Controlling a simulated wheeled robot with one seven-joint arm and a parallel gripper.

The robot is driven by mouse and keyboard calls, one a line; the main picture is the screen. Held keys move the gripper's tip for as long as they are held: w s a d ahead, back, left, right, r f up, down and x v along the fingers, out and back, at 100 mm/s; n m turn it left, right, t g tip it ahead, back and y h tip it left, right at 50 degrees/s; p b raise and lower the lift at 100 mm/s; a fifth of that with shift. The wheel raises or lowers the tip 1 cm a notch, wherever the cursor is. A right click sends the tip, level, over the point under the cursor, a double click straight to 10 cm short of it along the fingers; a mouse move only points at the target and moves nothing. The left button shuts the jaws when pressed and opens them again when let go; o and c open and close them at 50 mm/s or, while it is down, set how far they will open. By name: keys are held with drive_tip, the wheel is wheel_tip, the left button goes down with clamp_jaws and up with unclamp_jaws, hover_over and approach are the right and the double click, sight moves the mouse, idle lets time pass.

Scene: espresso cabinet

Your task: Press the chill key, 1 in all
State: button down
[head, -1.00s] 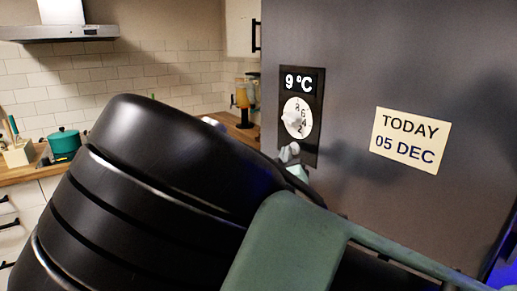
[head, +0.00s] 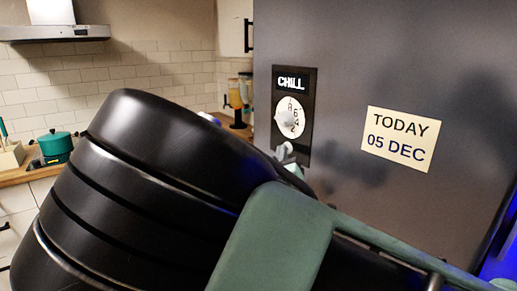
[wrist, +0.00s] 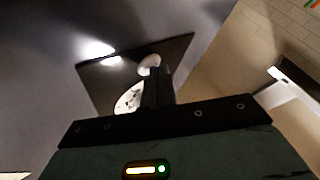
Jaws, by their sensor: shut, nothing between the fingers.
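The black control panel (head: 306,80) is on the grey cabinet front. Its display (head: 291,84) reads CHILL. Below it is a white numbered dial (head: 291,117). A pale rounded piece, which looks like the chill key (wrist: 149,62), is on the panel beside the dial in the wrist view. My gripper (wrist: 157,72) is shut and empty, its dark fingertips at the panel close to that piece. I cannot tell whether they touch it. In the head view my arm hides much of the gripper, and the key cannot be clearly told from the fingertips.
A cream note (head: 400,139) reading TODAY 05 DEC is on the cabinet front, right of the panel. At left are a counter with a teal pot (head: 56,148), a tiled wall and a range hood (head: 55,30). Drink dispensers (head: 236,95) stand behind, left of the cabinet.

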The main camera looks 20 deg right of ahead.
drive_tip(key=shift+a, duration=0.1)
drive_tip(key=shift+s+a, duration=0.25)
drive_tip(key=shift+a, duration=0.45)
drive_tip(key=shift+a, duration=0.1)
drive_tip(key=a, duration=0.1)
drive_tip(key=s+a, duration=0.1)
drive_tip(key=a, duration=0.1)
drive_tip(key=a+p, duration=0.1)
drive_tip(key=shift+s+a, duration=0.3)
idle(0.6)
